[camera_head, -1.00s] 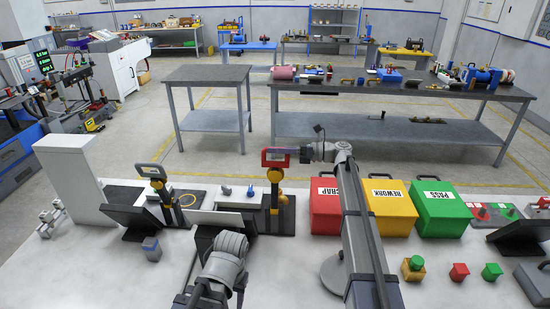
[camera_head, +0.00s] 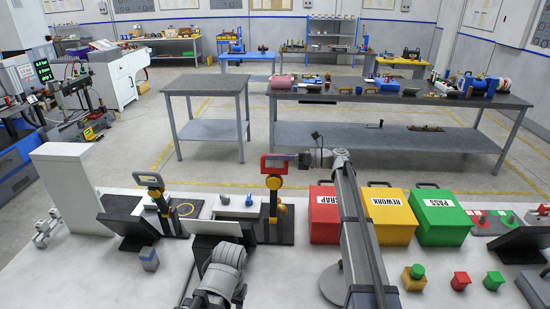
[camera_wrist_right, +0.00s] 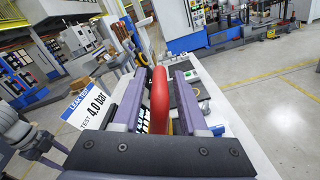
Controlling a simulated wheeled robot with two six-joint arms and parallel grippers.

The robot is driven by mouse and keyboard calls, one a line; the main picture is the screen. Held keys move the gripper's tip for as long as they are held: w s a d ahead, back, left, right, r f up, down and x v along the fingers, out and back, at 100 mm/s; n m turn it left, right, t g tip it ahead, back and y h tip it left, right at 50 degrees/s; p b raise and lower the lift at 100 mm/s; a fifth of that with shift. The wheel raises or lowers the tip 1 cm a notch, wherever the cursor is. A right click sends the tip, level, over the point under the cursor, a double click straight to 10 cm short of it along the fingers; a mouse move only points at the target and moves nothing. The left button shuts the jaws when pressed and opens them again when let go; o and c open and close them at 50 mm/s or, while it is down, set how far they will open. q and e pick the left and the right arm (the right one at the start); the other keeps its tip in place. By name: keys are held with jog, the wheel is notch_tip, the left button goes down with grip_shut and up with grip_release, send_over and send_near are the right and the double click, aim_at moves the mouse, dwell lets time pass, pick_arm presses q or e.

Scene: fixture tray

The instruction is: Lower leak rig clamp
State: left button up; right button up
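The leak rig clamp has a red loop handle (camera_head: 266,164) on a yellow and black upright (camera_head: 274,195), on a dark base. The handle stands raised. My right gripper (camera_head: 289,158) reaches the handle from the right. In the right wrist view the red handle (camera_wrist_right: 160,95) lies between the two purple fingers of my right gripper (camera_wrist_right: 160,78). The fingers look open around it, with a narrow gap beside the handle. A sign reading "LEAK TEST 4.0 bar" (camera_wrist_right: 88,106) stands to the left there. My left arm comes in at the bottom; its fingertips do not show.
A second clamp with a dark handle (camera_head: 150,180) stands to the left. Red scrap (camera_head: 323,219), yellow rework (camera_head: 390,228) and green pass (camera_head: 441,228) boxes stand right of the rig. My right arm crosses in front of them. A tilted panel (camera_head: 217,228) stands left of the rig.

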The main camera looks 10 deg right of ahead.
jog(key=shift+o, duration=0.6)
jog(key=v, duration=0.8)
